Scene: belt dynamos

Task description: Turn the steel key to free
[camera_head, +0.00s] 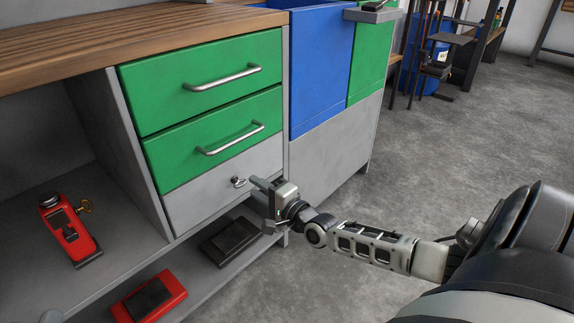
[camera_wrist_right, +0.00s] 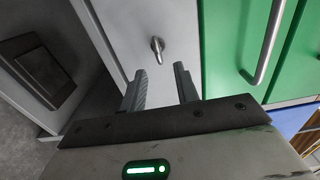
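The steel key (camera_head: 238,181) sits in the lock on the pale grey bottom drawer front (camera_head: 205,195), below two green drawers. In the right wrist view the key (camera_wrist_right: 157,46) stands out from the grey panel, just beyond the fingertips. My right gripper (camera_head: 260,203) is close in front of that drawer, to the right of the key in the head view. In the wrist view its two fingers (camera_wrist_right: 160,72) are apart with nothing between them, and the key lies ahead of the gap. My left gripper is not in view.
Green drawers with bar handles (camera_head: 222,77) are above the key. A red device (camera_head: 67,230) with a brass key stands on the left shelf. A red-and-black box (camera_head: 150,296) and a dark box (camera_head: 231,241) lie lower. The floor (camera_head: 440,150) at right is clear.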

